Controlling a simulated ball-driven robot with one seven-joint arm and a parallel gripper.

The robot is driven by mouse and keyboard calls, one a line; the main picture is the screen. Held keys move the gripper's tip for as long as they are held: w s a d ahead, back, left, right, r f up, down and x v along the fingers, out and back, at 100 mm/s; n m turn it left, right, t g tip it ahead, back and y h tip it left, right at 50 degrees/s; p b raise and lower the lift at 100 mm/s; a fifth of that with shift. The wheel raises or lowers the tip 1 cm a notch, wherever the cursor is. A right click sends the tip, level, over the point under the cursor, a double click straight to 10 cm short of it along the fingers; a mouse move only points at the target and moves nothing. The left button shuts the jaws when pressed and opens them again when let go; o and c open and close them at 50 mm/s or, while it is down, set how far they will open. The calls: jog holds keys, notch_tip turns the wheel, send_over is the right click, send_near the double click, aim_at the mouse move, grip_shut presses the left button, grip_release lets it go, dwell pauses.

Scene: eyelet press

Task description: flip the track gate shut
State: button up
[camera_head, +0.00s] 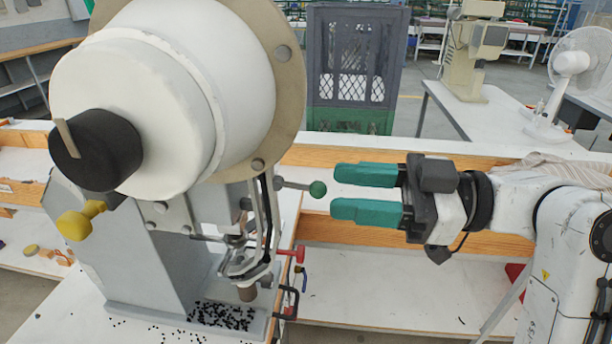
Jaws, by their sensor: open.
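The eyelet press stands at the left with a large white hopper drum (135,110) and a grey body (135,250). A narrow metal track (268,220) with dark strips runs down from the drum toward the press head. A short lever with a green ball (317,188) sticks out to the right beside the track's upper part. A red-knobbed handle (298,253) sits lower. I cannot tell which small part is the gate, or its position. My gripper (336,193) comes from the right, open and empty, its green fingers pointing left, with fingertips just right of the green ball.
Small black eyelets (225,316) lie scattered on the press base. A black clamp (289,302) is at the bench edge. A yellow knob (74,225) and a black knob (96,150) protrude from the press. A wooden-edged shelf (400,312) lies behind and below my gripper.

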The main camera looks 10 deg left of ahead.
aim_at(316, 189)
jog(key=a+p, duration=0.1)
jog(key=a, duration=0.5)
jog(key=shift+w+a, duration=0.1)
jog(key=shift+a, duration=0.2)
jog(key=shift+c, duration=0.4)
grip_shut()
